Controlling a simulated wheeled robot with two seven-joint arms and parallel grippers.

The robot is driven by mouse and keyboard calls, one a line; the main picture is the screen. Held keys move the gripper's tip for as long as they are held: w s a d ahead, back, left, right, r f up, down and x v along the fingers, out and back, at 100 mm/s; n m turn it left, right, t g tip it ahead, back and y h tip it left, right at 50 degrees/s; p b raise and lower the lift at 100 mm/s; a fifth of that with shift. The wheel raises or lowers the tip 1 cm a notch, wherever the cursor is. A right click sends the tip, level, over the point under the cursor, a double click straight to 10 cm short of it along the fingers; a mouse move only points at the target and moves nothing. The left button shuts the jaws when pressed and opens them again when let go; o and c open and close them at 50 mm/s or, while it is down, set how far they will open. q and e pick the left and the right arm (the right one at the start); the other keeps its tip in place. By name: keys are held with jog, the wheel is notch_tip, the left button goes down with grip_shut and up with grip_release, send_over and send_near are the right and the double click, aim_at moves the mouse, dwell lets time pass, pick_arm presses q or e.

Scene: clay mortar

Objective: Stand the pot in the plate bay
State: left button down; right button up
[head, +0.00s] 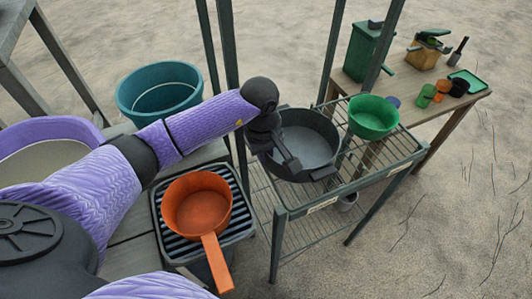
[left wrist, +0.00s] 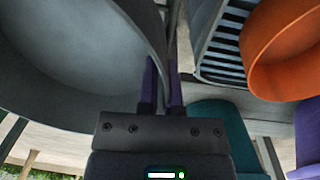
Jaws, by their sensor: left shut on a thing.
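The dark grey pot (head: 308,146) is upright, open side up, at the left end of the wire rack (head: 345,186). I cannot tell whether its base touches the rack. My left gripper (head: 284,160) is shut on the pot's wall at its near-left side. In the left wrist view the pot (left wrist: 75,45) fills the upper left, with its rim at the fingers (left wrist: 163,88). A pale label (head: 322,204) is on the rack's front edge, too small to read. No bay is clearly marked off. My right gripper is not in view.
A green bowl (head: 373,117) stands on the rack, just right of the pot. An orange saucepan (head: 197,208) sits on a slatted tray (head: 170,243) at the left. Dark upright posts (head: 229,80) rise behind the pot. A teal tub (head: 160,92) is behind my arm.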

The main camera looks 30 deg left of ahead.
pick_arm(q)
jog(key=c, duration=0.8)
grip_release()
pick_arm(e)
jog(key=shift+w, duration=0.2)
pick_arm(q)
jog(key=shift+r+p, duration=0.35)
jog(key=r+p, duration=0.1)
jog(key=r, duration=0.3)
jog(key=r+p, duration=0.1)
jog(key=r, duration=0.2)
jog(key=r+p, duration=0.1)
jog(key=r, duration=0.3)
jog(key=shift+s+a+r, duration=0.25)
jog(key=shift+s+r, duration=0.05)
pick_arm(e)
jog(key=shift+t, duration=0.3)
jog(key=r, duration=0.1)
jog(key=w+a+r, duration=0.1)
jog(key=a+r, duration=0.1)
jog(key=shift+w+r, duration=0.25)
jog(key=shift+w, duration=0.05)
